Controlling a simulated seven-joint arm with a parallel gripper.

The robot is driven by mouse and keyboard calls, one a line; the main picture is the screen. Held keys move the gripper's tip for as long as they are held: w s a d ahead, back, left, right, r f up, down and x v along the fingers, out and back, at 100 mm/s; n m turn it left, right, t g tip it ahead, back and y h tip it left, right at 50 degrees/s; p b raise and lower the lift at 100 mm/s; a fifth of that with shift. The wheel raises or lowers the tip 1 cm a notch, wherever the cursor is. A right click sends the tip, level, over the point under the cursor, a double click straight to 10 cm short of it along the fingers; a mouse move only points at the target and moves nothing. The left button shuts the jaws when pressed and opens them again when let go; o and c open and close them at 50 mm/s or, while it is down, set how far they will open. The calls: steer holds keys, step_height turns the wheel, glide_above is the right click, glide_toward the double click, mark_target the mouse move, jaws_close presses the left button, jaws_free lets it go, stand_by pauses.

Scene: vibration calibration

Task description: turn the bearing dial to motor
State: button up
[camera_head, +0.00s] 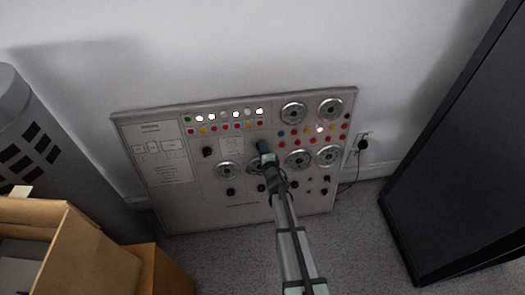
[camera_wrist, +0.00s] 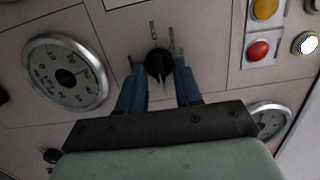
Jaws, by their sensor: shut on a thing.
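The bearing dial (camera_wrist: 158,62) is a small black round knob on the pale panel, under short printed marks too small to read. A ridge on it runs down toward my gripper, slightly tilted. My gripper (camera_wrist: 159,72) has its two blue fingers on either side of the knob and is shut on it. In the head view my gripper (camera_head: 264,148) reaches the middle of the panel (camera_head: 240,200) and hides the knob. I cannot tell which setting the dial points to.
A round gauge (camera_wrist: 66,74) lies left of the knob, another gauge (camera_wrist: 270,120) at lower right. A yellow lamp (camera_wrist: 264,9) and a red lamp (camera_wrist: 258,50) are to the right. A cardboard box (camera_head: 60,250) is at left, a dark cabinet (camera_head: 460,160) at right.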

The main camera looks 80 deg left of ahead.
stand_by(0.3)
steer(key=o, duration=1)
steer(key=shift+d, duration=0.1)
steer(key=v, duration=1.3)
steer(key=shift+d, duration=0.3)
